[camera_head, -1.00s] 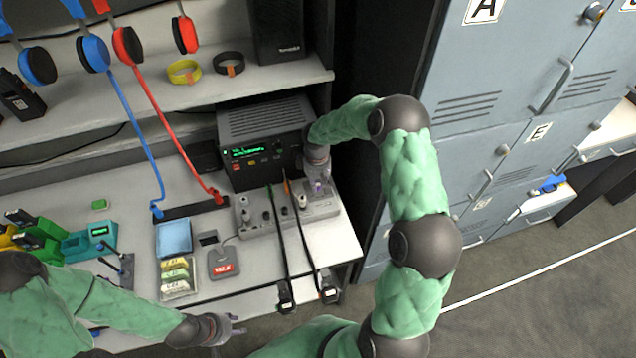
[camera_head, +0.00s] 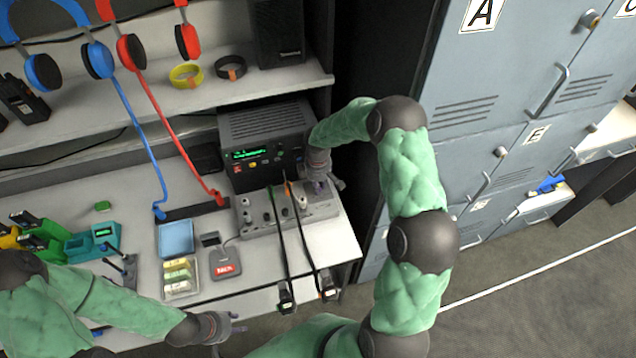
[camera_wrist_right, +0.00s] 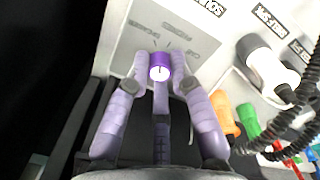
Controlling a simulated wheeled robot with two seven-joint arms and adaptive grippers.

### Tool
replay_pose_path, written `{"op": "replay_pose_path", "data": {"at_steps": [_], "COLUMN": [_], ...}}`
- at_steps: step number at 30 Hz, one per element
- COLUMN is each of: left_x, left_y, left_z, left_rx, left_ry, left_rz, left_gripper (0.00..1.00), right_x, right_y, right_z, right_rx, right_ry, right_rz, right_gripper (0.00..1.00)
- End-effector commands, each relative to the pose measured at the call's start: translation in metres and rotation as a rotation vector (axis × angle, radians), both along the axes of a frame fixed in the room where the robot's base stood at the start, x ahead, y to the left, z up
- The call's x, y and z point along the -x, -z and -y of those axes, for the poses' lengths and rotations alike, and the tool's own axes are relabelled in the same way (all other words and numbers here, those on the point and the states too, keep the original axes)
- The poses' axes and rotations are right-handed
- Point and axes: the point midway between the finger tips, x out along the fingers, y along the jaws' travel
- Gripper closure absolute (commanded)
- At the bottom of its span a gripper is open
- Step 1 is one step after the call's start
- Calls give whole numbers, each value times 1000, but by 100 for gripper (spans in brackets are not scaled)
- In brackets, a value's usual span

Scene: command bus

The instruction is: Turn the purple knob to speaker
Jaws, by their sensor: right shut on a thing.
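The purple knob (camera_wrist_right: 160,66) sits on a grey panel with a pale disc on its face. Printed labels lie around it, upside down in the right wrist view; one seems to read speaker. I cannot tell which label the knob points to. My right gripper (camera_wrist_right: 158,82) is shut on the knob, with fingers on both sides of it. In the head view my right gripper (camera_head: 325,185) is at the right end of the grey control panel (camera_head: 262,232) and mostly hides the knob. My left gripper (camera_head: 236,326) is open and empty beyond the desk's front edge.
A black radio (camera_head: 262,142) with a green display stands behind the panel. A white knob (camera_wrist_right: 262,57), orange and green parts and black coiled cords are close to the right gripper. Two black cords with plugs hang over the desk front. Grey lockers (camera_head: 475,110) stand at the right.

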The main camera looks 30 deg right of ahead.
Motion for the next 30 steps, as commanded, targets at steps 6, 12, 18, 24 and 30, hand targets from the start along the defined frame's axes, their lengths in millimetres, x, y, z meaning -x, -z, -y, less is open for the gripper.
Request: {"op": "replay_pose_path", "data": {"at_steps": [6, 12, 18, 24, 30], "left_x": [0, 0, 0, 0, 0], "left_y": [-8, -13, -14, -15, -15], "left_z": [0, 0, 0, 0, 0], "left_rx": [0, 0, 0, 0, 0], "left_ry": [0, 0, 0, 0, 0], "left_rz": [0, 0, 0, 0, 0], "left_gripper": [60, 60, 60, 60, 60], "right_x": [0, 0, 0, 0, 0], "right_y": [-1, 0, 0, 0, 0], "right_z": [0, 0, 0, 1, 0], "right_rx": [0, 0, 0, 1, 1], "right_ry": [-160, -263, -317, -334, -335], "right_rz": [-1, -1, -2, -1, -1], "right_gripper": [100, 100, 100, 100, 100]}}
